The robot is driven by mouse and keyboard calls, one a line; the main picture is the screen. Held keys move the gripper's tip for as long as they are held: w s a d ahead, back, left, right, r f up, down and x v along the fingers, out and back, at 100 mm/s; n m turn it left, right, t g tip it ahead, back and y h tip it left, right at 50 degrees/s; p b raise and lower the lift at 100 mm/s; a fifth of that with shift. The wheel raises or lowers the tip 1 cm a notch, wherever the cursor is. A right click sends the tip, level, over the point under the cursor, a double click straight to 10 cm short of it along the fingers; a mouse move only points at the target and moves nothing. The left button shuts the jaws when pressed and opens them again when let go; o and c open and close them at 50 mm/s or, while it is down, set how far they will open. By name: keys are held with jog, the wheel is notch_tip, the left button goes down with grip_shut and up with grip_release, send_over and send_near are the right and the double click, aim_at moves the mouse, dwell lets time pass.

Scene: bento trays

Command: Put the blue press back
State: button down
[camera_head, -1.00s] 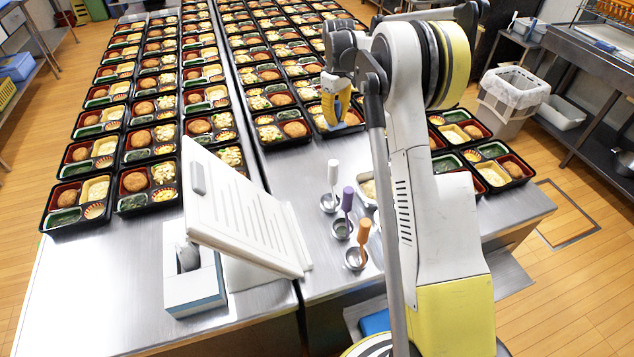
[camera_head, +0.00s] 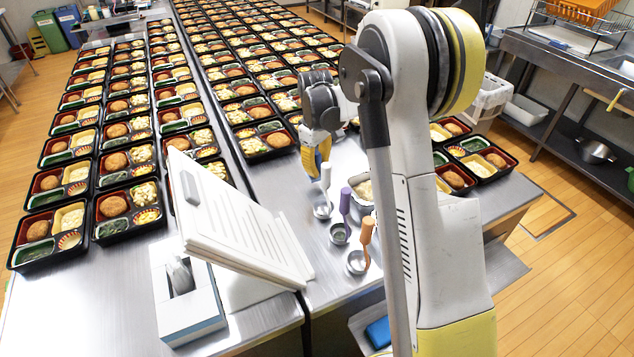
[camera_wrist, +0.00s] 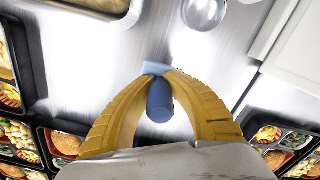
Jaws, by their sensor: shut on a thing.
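The blue press (camera_wrist: 159,100) is between the yellow fingers of my gripper (camera_wrist: 160,76) in the wrist view. Its round blue handle and a pale blue flat part show there. The fingers are shut on it, above the bare steel counter. In the head view my gripper (camera_head: 318,165) hangs over the counter, just behind the white-handled ladle (camera_head: 325,180).
A white slotted panel (camera_head: 235,220) and a grey-white box (camera_head: 188,290) stand at left. Rows of filled bento trays (camera_head: 128,212) cover the counters behind.

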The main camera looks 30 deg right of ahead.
aim_at(317, 185)
notch_tip(317, 185, down, 4)
jog(key=shift+f+b, duration=0.1)
jog(key=shift+b, duration=0.8)
jog(key=c, duration=1.4)
grip_release()
jog(key=shift+r, duration=0.25)
